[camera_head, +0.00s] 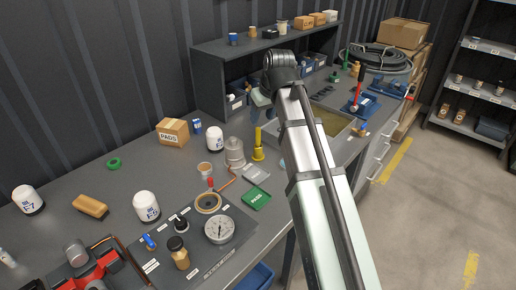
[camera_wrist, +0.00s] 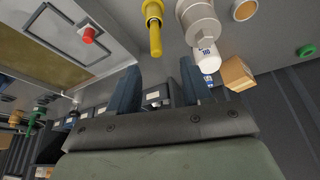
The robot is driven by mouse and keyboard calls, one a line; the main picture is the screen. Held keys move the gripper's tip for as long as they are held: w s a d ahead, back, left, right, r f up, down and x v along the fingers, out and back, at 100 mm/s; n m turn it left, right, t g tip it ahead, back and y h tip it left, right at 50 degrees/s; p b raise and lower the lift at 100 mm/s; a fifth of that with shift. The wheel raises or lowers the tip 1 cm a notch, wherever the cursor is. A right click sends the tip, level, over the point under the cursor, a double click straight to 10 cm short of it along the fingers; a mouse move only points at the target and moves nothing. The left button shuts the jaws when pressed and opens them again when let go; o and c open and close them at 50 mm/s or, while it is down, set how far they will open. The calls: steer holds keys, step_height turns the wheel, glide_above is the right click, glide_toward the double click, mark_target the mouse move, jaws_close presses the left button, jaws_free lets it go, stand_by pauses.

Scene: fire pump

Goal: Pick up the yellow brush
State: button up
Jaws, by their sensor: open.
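A yellow upright object (camera_head: 258,146), which I take for the yellow brush, stands on the grey workbench with its thin end up and a wider base. It also shows in the wrist view (camera_wrist: 154,28), at the top, just beyond my fingertips and between their lines. My gripper (camera_wrist: 158,76) is open, with its two dark blue-grey fingers apart and nothing between them. In the head view the gripper is partly hidden by my own arm, above and behind the yellow object. The two do not touch in the wrist view.
A grey metal canister (camera_head: 235,153) stands close left of the yellow object. A white filter (camera_head: 214,138) and a PADS box (camera_head: 173,132) are further left. A shallow tray (camera_head: 343,132) lies to the right. A raised shelf (camera_head: 228,50) runs behind.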

mark_target(259, 129)
steer(key=x, duration=0.5)
steer(key=shift+d+x, duration=0.15)
steer(key=shift+x, duration=1.25)
steer(key=shift+d+x, duration=0.15)
steer(key=shift+x, duration=1.2)
steer(key=shift+w, duration=0.15)
jaws_close()
